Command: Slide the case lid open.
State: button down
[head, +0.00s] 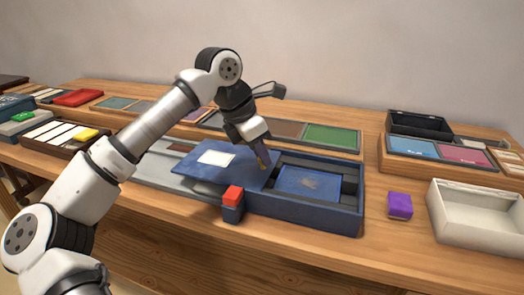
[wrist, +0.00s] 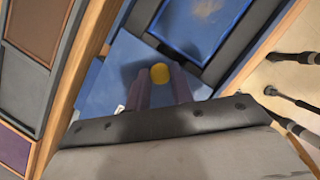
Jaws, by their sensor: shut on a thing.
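The blue case (head: 300,213) lies on the table, and its right part is uncovered, showing a recess with a blue panel (head: 308,183) inside. The flat blue lid (head: 245,177) with a white label (head: 215,158) extends to the left of the opening. My gripper (head: 263,162) is at the lid's right end. In the wrist view my gripper (wrist: 160,88) is shut on the lid's round yellow knob (wrist: 159,73), with a finger on each side. The blue lid (wrist: 125,60) also shows under the fingers there. The knob's lower part is hidden.
A red-topped blue block (head: 232,204) stands at the case's front edge. A purple block (head: 400,205) and an open white box (head: 477,212) are to the right. Coloured panels (head: 330,136) line the back. Bare wood lies in front of the case.

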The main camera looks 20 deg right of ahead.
jog(key=c, duration=1.2)
grip_release()
jog(key=shift+c, duration=0.2)
jog(key=p+v, duration=0.1)
jog(key=v, duration=1.3)
